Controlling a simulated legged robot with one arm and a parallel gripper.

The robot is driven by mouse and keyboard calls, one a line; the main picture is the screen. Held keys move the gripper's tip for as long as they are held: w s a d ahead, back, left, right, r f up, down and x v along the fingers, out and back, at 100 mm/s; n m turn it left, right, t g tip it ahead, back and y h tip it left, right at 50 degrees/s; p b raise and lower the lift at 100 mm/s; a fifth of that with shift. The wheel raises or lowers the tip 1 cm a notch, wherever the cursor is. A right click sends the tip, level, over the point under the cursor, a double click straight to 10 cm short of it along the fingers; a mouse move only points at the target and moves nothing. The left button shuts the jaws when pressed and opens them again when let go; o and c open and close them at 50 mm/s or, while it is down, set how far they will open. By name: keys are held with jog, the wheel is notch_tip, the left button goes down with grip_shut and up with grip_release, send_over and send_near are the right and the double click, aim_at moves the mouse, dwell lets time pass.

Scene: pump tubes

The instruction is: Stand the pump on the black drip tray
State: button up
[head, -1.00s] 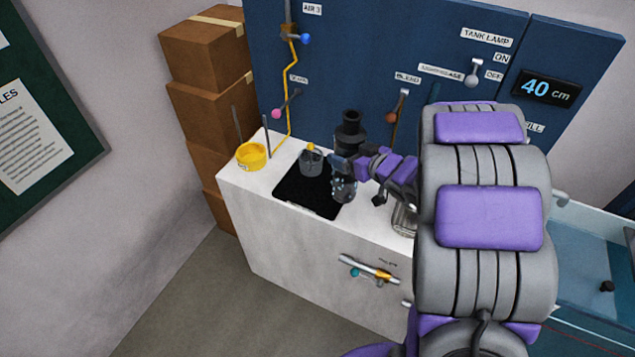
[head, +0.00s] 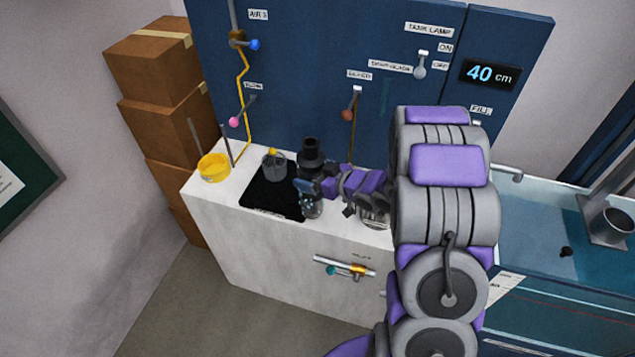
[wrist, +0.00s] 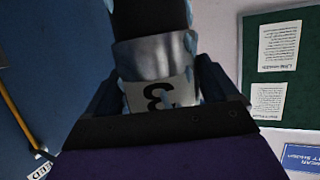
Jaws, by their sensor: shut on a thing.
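The pump (head: 311,153) has a black ringed upper part and a clear, shiny lower end; it looks roughly upright. My gripper (head: 308,187) is shut on it at mid-height, at the right side of the black drip tray (head: 262,198). I cannot tell whether its lower end touches the tray or hangs just above it. In the wrist view the pump (wrist: 152,60) fills the space between the fingers, with a shiny band, a label with an upside-down "3" and bluish drops. A grey pot (head: 274,167) with a yellow ball stands at the back of the tray.
The tray lies on a white counter (head: 230,225) against a blue panel (head: 310,70) with levers. A yellow bowl (head: 214,167) stands left of the tray. A glass vessel (head: 375,217) is partly hidden behind my arm. A water tank (head: 530,235) is at the right.

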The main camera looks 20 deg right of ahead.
jog(key=d+b+x, duration=0.1)
jog(key=b+x, duration=0.1)
jog(key=x, duration=0.9)
jog(key=shift+w+f, duration=0.2)
jog(key=shift+w, duration=0.4)
jog(key=o, duration=1.6)
jog(key=shift+s+d, duration=0.1)
jog(key=shift+d, duration=0.05)
jog(key=shift+o, duration=1.2)
jog(key=shift+s, duration=0.1)
jog(key=shift+f, duration=0.1)
